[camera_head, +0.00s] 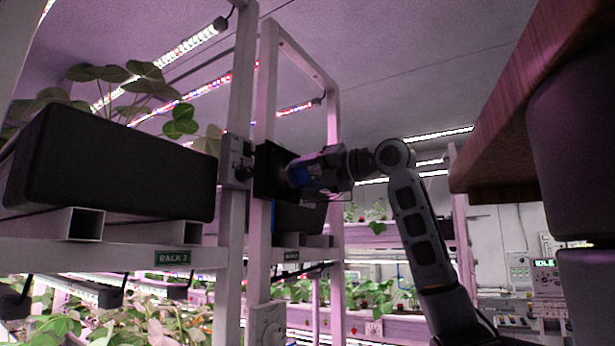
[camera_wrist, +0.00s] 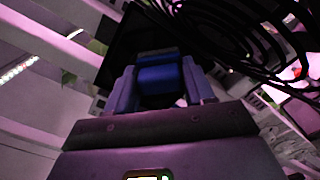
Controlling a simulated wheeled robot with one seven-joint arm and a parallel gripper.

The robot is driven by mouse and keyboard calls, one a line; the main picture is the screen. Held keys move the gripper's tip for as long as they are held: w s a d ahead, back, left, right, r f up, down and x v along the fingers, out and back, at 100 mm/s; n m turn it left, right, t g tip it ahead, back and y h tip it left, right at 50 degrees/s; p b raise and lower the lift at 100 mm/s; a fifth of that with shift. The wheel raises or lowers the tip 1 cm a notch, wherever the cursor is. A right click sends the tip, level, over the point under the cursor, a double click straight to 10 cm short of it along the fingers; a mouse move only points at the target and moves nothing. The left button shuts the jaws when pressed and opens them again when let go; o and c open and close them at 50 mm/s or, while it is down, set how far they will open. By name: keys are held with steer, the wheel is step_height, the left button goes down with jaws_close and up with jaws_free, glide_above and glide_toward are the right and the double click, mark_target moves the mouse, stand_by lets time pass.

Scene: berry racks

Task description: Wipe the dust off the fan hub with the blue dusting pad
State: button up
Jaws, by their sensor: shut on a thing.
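My gripper (camera_head: 292,175) is shut on the blue dusting pad. The pad (camera_wrist: 160,75) shows in the wrist view as a blue block between the two bluish fingers. In the head view, the gripper points left at a dark square fan housing (camera_head: 266,168) on the rack post, with its tip close against the housing's face. The housing also shows as a black panel in the wrist view (camera_wrist: 118,42), behind the pad. The fan hub is hidden behind the pad and gripper, and I cannot see any dust. I cannot tell whether the pad touches the hub.
Black curved wires (camera_wrist: 235,30) cross the wrist view at upper right, close to the gripper. A large dark planter (camera_head: 110,165) sits on the left rack above a RACK 3 label (camera_head: 172,257). A wooden board edge (camera_head: 520,90) juts in at right.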

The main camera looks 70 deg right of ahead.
steer(key=shift+w+a+b, duration=0.2)
steer(key=shift+w+a, duration=0.05)
steer(key=shift+a, duration=0.6)
steer(key=shift+w+a+b, duration=0.2)
steer(key=shift+a, duration=0.65)
steer(key=shift+w+a+b, duration=0.2)
steer(key=shift+w+a, duration=0.05)
steer(key=shift+a, duration=0.6)
steer(key=shift+s+d+p, duration=0.2)
steer(key=shift+s+d, duration=0.05)
steer(key=shift+d, duration=0.55)
steer(key=shift+s+d+p, duration=0.15)
steer(key=shift+s+d, duration=0.1)
steer(key=shift+d, duration=0.55)
steer(key=shift+s+d+p, duration=0.15)
steer(key=shift+d, duration=0.6)
steer(key=shift+s+d+p, duration=0.1)
steer(key=shift+d+p, duration=0.05)
steer(key=shift+d, duration=0.55)
